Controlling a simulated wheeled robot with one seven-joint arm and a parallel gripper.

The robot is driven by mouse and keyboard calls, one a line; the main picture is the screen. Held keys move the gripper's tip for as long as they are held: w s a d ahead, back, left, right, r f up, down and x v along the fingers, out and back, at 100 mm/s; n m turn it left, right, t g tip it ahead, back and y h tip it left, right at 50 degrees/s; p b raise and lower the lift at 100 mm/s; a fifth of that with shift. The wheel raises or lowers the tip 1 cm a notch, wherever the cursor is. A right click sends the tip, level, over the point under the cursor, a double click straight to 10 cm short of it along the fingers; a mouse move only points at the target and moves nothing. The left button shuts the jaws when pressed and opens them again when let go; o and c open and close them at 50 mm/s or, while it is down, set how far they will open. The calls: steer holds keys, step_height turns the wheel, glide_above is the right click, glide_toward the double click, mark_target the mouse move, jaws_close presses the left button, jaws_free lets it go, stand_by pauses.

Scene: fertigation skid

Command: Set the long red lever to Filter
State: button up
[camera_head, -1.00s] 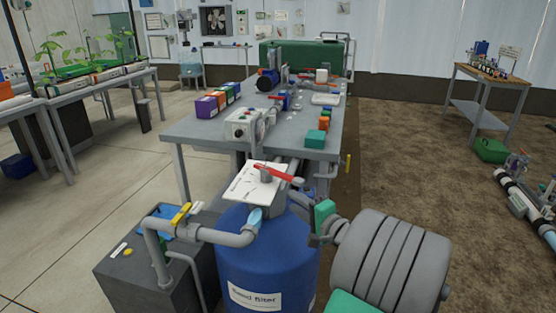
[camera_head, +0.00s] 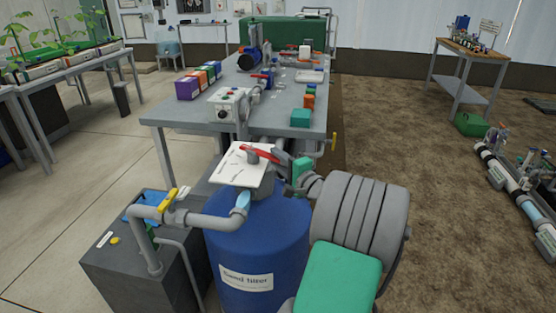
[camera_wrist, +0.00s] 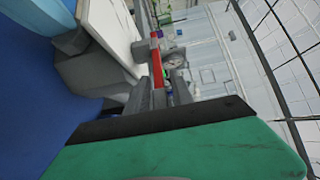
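The long red lever (camera_head: 260,154) sits on a grey hub over a white label plate (camera_head: 240,172), on top of the blue sand filter tank (camera_head: 258,240). Its red bar points right and slightly toward me. The plate's printing is too small to read. My gripper (camera_head: 284,160) is just right of the lever's free end in the head view, its fingers partly hidden. In the wrist view the red lever (camera_wrist: 157,66) shows ahead, in line with the gap between my grey fingers (camera_wrist: 162,92). The fingers look apart; I cannot tell whether they touch the lever.
A grey pipe with a yellow-handled valve (camera_head: 168,200) runs left of the tank above a dark box (camera_head: 120,262). A grey workbench (camera_head: 185,112) with colored boxes and a control box (camera_head: 228,104) stands behind.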

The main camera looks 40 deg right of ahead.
jaws_close()
stand_by(1.2)
